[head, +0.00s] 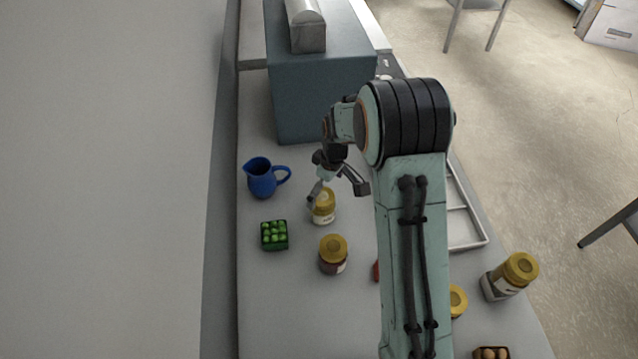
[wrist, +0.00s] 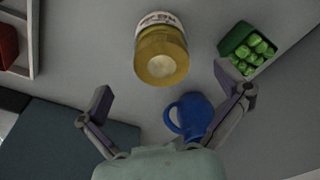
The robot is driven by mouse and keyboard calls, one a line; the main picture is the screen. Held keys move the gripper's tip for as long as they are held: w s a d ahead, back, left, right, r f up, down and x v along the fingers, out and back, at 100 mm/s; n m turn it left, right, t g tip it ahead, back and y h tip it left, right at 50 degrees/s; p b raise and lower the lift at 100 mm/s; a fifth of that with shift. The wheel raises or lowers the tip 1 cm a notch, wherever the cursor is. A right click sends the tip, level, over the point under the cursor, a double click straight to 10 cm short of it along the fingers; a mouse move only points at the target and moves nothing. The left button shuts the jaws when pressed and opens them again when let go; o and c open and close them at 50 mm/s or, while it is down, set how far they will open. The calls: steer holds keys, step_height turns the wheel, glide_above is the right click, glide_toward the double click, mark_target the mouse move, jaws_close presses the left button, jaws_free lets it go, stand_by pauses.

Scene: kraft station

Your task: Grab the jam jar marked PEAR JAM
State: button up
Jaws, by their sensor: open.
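A jar with a yellow lid and pale yellow contents (head: 323,208) stands on the counter just below my gripper (head: 337,190) in the head view. In the wrist view this jar (wrist: 162,55) is at the top centre, lid towards the camera. Its white label shows edge-on, and I cannot read it. My gripper (wrist: 165,86) is open and empty, its fingers spread wide with the jar ahead of the gap. Other yellow-lidded jars are a dark red one (head: 333,255), a tilted-looking one (head: 509,276) at the right and one (head: 458,301) partly hidden by my arm. No label is readable.
A blue pitcher (head: 262,178) stands left of the near jar; it also shows in the wrist view (wrist: 191,113). A green crate of round green items (head: 274,236) sits beside it. A big grey-blue box (head: 320,100) stands behind. A white rack (head: 466,215) lies right.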

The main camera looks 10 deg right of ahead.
steer(key=f, duration=0.6)
steer(key=shift+w+a+f, duration=0.25)
steer(key=c, duration=1.3)
